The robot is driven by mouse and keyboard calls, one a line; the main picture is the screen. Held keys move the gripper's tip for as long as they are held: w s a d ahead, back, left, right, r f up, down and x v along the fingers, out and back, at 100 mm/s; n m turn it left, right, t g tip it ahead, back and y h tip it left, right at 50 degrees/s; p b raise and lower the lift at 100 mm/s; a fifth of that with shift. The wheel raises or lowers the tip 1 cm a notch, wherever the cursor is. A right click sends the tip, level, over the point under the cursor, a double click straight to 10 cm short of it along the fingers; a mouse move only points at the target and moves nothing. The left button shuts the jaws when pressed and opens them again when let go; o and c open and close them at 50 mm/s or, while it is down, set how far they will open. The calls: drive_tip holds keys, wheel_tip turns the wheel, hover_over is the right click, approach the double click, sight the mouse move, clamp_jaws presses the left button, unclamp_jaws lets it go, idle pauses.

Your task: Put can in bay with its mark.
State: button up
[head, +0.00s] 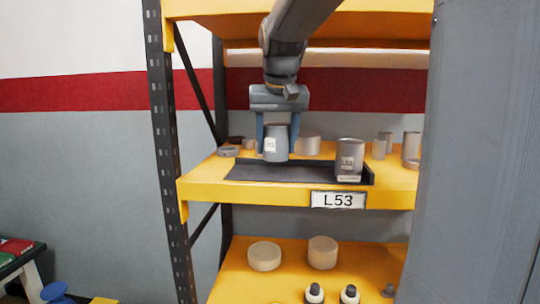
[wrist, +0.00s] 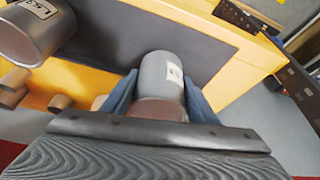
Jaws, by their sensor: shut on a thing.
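My gripper (head: 277,146) is shut on a grey can (head: 270,156), with one blue finger on each side. The can is upright, with a white label too small to read surely. In the wrist view, the held can (wrist: 158,78) sits between the fingers (wrist: 160,98). The bay is a dark mat (head: 240,172) on the yellow shelf, above a plate (head: 338,200) reading L53. The held can is at the mat's rear left; I cannot tell whether it touches the mat. Another grey can (head: 349,165), labelled apparently L53, stands at the bay's right end.
Several grey cylinders (head: 307,144) and rings (head: 229,151) stand behind the bay. A yellow shelf (head: 300,15) is overhead, and a dark post (head: 170,150) stands at left. A grey panel (head: 480,150) blocks the right. The mat between the two cans is clear.

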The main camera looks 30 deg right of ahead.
sight(278, 129)
drive_tip(key=shift+f+b, duration=1.5)
drive_tip(key=shift+f, duration=0.2)
drive_tip(key=shift+f, duration=0.1)
drive_tip(key=o, duration=1.3)
drive_tip(key=shift+s+r, duration=0.1)
drive_tip(key=shift+r, duration=0.2)
drive_tip(key=b+v, duration=0.2)
drive_tip(key=v, duration=0.9)
drive_tip(key=shift+s+a+r, duration=0.1)
drive_tip(key=shift+s+r, duration=0.05)
drive_tip(key=shift+r, duration=0.15)
